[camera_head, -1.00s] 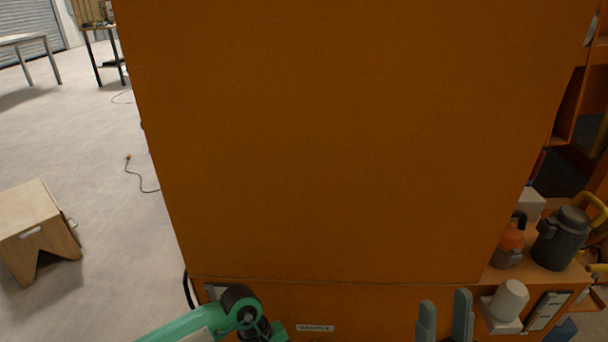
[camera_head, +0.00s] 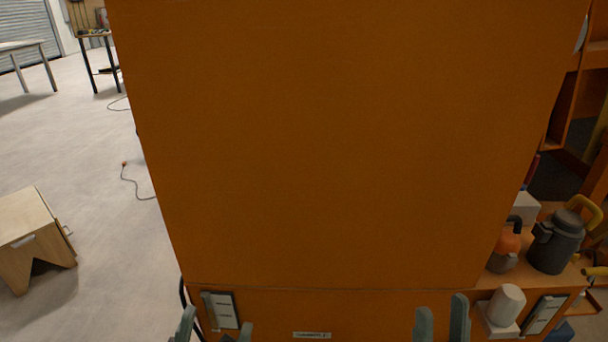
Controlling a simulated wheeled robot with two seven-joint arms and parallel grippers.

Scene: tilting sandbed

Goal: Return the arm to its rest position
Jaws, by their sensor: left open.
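The tall orange sandbed panel (camera_head: 330,150) fills the middle of the head view. Below its lower edge is an orange front strip with a small label (camera_head: 312,335). My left gripper (camera_head: 214,330) is at the bottom left in front of this strip, with its two grey fingertips wide apart and nothing seen between them. The rest of my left arm is below the picture. My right gripper (camera_head: 441,320) is at the bottom right of centre. Its two upright grey fingers stand apart with only the orange front behind the gap.
A switch plate (camera_head: 222,310) sits behind my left fingers. A wooden stool (camera_head: 34,240) stands at left on open floor.

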